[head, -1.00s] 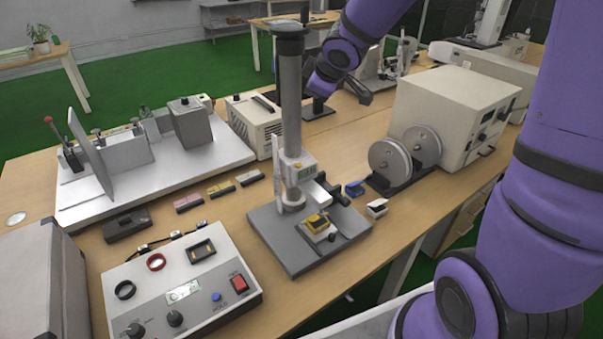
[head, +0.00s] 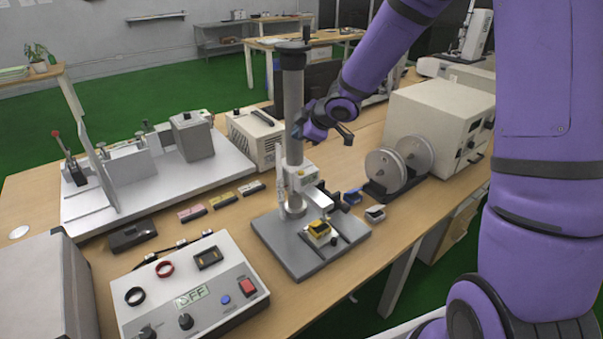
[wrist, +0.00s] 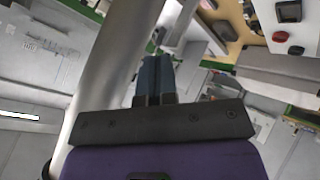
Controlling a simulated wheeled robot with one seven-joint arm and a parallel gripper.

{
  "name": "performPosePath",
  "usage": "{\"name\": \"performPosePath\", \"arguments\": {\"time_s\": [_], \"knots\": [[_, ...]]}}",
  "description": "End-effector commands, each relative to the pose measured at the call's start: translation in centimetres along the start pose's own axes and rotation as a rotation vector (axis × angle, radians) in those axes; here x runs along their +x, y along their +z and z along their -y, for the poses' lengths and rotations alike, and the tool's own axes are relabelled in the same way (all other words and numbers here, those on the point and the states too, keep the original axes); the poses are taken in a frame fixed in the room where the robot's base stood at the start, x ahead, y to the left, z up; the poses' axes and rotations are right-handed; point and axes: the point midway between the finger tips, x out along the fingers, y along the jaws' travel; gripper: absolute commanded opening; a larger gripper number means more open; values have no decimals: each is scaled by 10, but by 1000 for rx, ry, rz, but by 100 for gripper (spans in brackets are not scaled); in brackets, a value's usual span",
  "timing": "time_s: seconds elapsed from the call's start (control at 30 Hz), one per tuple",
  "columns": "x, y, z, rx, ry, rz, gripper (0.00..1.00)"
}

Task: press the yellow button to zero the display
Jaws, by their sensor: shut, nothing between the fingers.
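A grey measuring stand (head: 293,110) rises from a flat base on the table in the head view. A tiny yellowish spot near the display may be the yellow button, too small to tell clearly. A yellow and black block (head: 318,230) sits on the stand's base. My gripper (head: 346,136) is beside the column on its right, above the gauge head and apart from it. In the wrist view its two fingers (wrist: 155,72) are shut and empty, with the pale column (wrist: 112,75) left of them.
A control box (head: 232,262) with knobs and an OFF display stands front left. A white device with two round discs (head: 384,167) is right of the stand. Small blocks, including a blue one (head: 352,196), lie nearby. A metal fixture (head: 80,203) is at the left.

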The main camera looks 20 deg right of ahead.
Motion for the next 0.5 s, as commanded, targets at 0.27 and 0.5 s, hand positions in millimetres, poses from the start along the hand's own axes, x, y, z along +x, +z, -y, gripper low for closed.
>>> {"name": "performPosePath", "arguments": {"time_s": [0.27, 0.5], "knots": [[6, 4, 5, 2, -3, -1, 0], [26, 18, 19, 2, -3, 1, 0]]}}
